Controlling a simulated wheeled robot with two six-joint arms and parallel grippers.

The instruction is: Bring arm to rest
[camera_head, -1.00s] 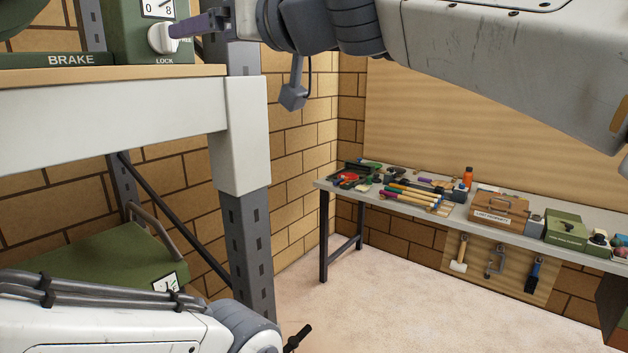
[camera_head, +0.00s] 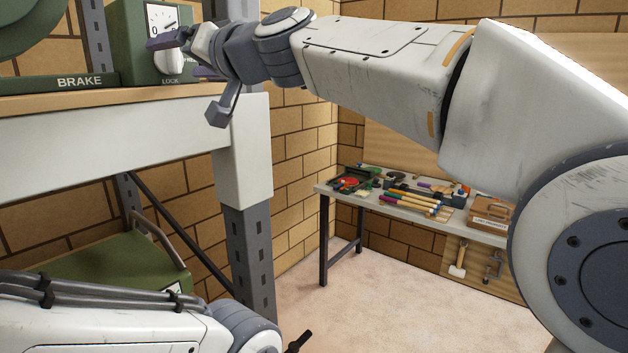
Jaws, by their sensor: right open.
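My right arm comes in from the right across the top, and its open gripper (camera_head: 184,56) is at the upper left. One purple-grey finger passes in front of the green box (camera_head: 134,45), just above its white knob (camera_head: 172,62); the other is lower and to the right. Nothing shows held. I cannot tell whether the fingers touch the knob. The box has a dial and a label reading LOCK. My left arm (camera_head: 110,330) lies across the lower left; its gripper is not in view.
A grey upright post (camera_head: 247,250) and a pale shelf beam (camera_head: 110,125) stand close by the right gripper. A green plate reads BRAKE (camera_head: 55,84). A green case (camera_head: 110,265) sits below. A workbench (camera_head: 416,211) with tools stands at the back. Floor before it is clear.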

